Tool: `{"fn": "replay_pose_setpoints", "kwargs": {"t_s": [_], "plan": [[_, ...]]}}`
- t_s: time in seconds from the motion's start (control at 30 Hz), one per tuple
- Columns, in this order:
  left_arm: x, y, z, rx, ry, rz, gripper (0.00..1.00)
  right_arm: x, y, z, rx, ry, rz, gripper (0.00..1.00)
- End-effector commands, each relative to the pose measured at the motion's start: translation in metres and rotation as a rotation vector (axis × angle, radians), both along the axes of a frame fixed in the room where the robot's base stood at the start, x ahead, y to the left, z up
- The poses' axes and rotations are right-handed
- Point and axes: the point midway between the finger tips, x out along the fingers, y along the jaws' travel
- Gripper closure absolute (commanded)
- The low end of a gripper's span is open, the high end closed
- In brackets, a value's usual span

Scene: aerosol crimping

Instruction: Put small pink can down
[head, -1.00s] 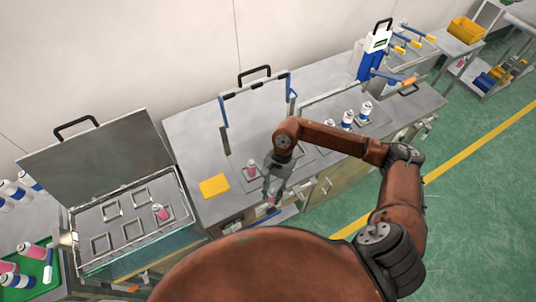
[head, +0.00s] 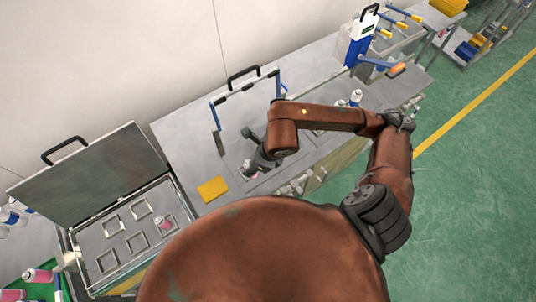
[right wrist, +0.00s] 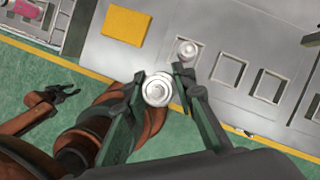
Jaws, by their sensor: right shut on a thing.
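My right gripper (head: 257,166) is shut on a small pink can (right wrist: 157,90), whose pale round top shows between the fingers in the right wrist view. The can is over green floor in that view, beside the bench edge. A second can (right wrist: 187,48) stands in a square holder on the bench, just past the right fingertips. In the head view my right gripper largely hides these cans, with only some pink (head: 255,174) showing below it. My left gripper (right wrist: 76,91) shows in the right wrist view, its fingers apart and empty.
Empty square holders (right wrist: 228,69) line the bench. A yellow pad (head: 212,189) lies left of my right gripper. An open-lidded box (head: 95,232) at left holds another pink can (head: 164,223). A guard frame (head: 245,92) stands behind my gripper.

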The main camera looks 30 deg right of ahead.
Motion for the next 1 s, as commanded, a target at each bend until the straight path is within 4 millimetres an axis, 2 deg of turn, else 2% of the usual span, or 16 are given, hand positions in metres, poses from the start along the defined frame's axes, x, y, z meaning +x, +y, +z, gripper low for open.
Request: {"fn": "replay_pose_setpoints", "kwargs": {"t_s": [0.13,0.47,0.6,0.7,1.0], "plan": [[0.000,0.000,0.006,0.000,0.000,0.001,0.69,0.009,-0.016,-0.007,-0.004,0.006,-0.023,1.00],[-0.008,0.000,0.027,0.001,0.008,0.003,0.69,0.051,-0.082,-0.040,-0.004,0.005,-0.024,1.00],[-0.007,0.000,0.032,0.001,0.008,0.003,0.69,0.062,-0.097,-0.068,0.000,0.005,-0.020,1.00],[-0.007,0.000,0.035,0.001,0.007,0.002,0.69,0.068,-0.106,-0.081,-0.001,0.004,-0.019,1.00],[-0.004,0.000,0.044,0.000,0.005,0.002,0.69,0.075,-0.117,-0.107,0.001,0.006,-0.017,1.00]]}}
